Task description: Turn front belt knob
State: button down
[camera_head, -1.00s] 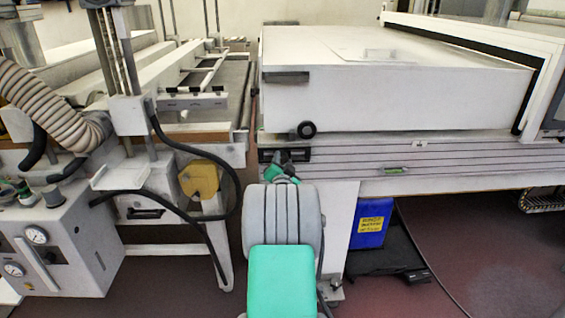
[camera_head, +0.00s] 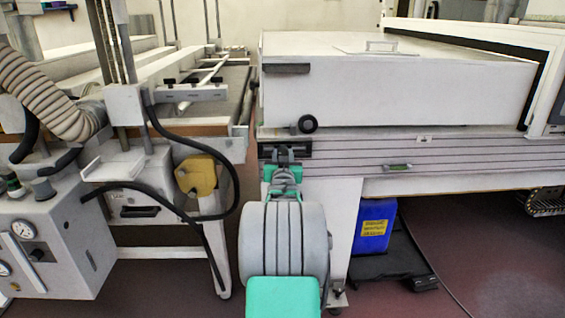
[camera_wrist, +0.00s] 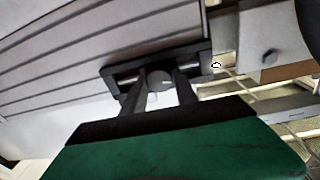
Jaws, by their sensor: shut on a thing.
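The front belt knob (camera_wrist: 159,78) is a small round grey knob on a black-framed panel (camera_wrist: 106,73). In the wrist view it sits between my two dark fingers. My gripper (camera_wrist: 160,86) is shut on it, with the fingers pointing at the panel. In the head view my gripper (camera_head: 285,158) is at the black panel (camera_head: 304,150) on the left end of the ribbed front rail. There the knob is hidden behind my gripper.
A white machine with a ribbed hose (camera_head: 45,100) and black cables stands at left. A blue canister (camera_head: 373,225) stands under the rail at right.

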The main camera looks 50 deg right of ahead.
jog(key=shift+r+n, duration=0.15)
jog(key=shift+n, duration=0.25)
jog(key=c, duration=0.9)
grip_release()
jog(key=shift+c, duration=0.2)
jog(key=v, duration=0.7)
jog(key=shift+s+a, duration=0.25)
jog(key=shift+a, duration=0.05)
jog(key=shift+w+p, duration=0.1)
jog(key=shift+p, duration=0.2)
